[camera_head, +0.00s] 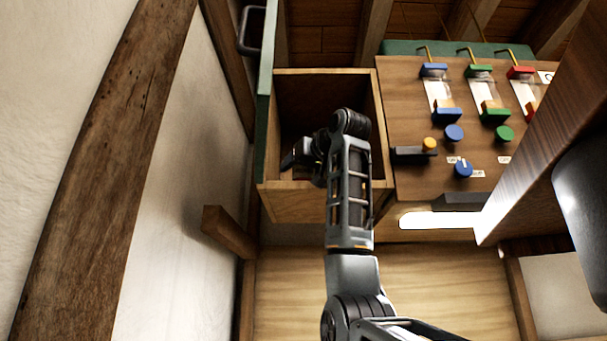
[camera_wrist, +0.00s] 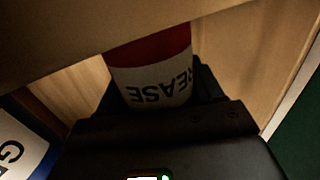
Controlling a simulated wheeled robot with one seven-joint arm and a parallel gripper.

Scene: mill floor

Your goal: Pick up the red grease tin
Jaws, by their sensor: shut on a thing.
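The red grease tin (camera_wrist: 152,55) shows in the wrist view, with a red band and a white label whose letters read upside down. My gripper (camera_wrist: 157,92) is shut on it, with dark fingers on both sides of the tin. In the head view my gripper (camera_head: 299,158) reaches down into the open wooden drawer (camera_head: 298,203). The tin cannot be made out in the head view, where my wrist and the drawer cover it. Part of the tin's far end is hidden behind a wooden edge in the wrist view.
A white-labelled tin with a blue band (camera_wrist: 22,150) lies close by in the wrist view. The drawer's wooden walls surround my gripper, with its green front (camera_head: 264,120) at the left. A panel (camera_head: 408,125) with coloured knobs and switches stands to the right.

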